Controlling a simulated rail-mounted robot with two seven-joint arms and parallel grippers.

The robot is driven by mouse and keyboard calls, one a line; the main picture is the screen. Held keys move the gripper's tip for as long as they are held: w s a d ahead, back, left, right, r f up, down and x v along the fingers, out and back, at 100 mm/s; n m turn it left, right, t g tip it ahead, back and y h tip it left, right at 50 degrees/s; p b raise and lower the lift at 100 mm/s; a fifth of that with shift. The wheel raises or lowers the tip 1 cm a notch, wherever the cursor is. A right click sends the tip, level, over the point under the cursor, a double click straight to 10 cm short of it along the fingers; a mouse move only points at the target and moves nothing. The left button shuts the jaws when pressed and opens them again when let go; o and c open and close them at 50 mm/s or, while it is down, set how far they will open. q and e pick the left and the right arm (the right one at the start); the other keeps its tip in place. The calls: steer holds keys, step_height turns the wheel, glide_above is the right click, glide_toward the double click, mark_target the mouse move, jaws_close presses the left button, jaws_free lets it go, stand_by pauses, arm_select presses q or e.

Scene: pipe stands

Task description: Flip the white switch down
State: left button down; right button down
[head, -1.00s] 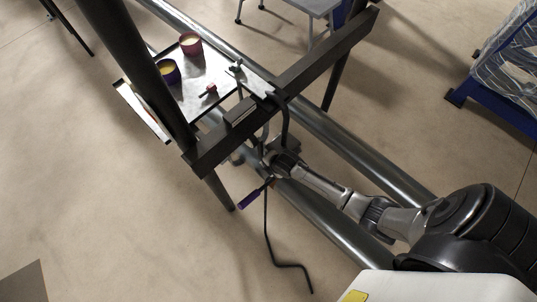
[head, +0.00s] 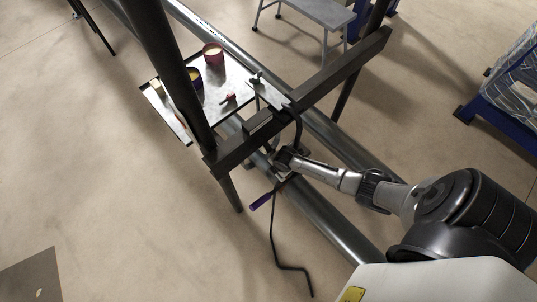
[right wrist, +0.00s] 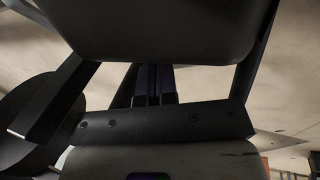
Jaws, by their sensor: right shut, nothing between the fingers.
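I cannot make out a white switch in either view. A small dark box (head: 257,121) sits on the dark crossbeam (head: 335,77) of the stand; its front face is turned away from the head camera. My right gripper (head: 274,158) is just below and to the right of the beam, beside the bent black rod, and is small and partly lost among the pipes. In the right wrist view, its fingers (right wrist: 154,84) are together and empty, with dark bodies close around them. My left gripper is not in view.
Large pipes (head: 328,228) run diagonally below. A purple-handled lever (head: 261,201) and bent black rod (head: 274,240) hang near my gripper. Open floor lies left.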

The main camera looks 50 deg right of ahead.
steer(key=shift+w+f, duration=0.1)
steer(key=shift+d, duration=0.1)
steer(key=shift+s, duration=0.35)
steer(key=shift+s+p, duration=0.55)
steer(key=shift+p, duration=0.05)
steer(key=p+v, duration=0.4)
steer(key=p, duration=0.1)
steer(key=shift+w+r, duration=0.2)
steer(key=shift+r, duration=0.15)
steer(key=w+p+v, duration=0.1)
steer(key=v, duration=0.8)
steer(key=shift+r, duration=0.3)
steer(key=shift+s, duration=0.1)
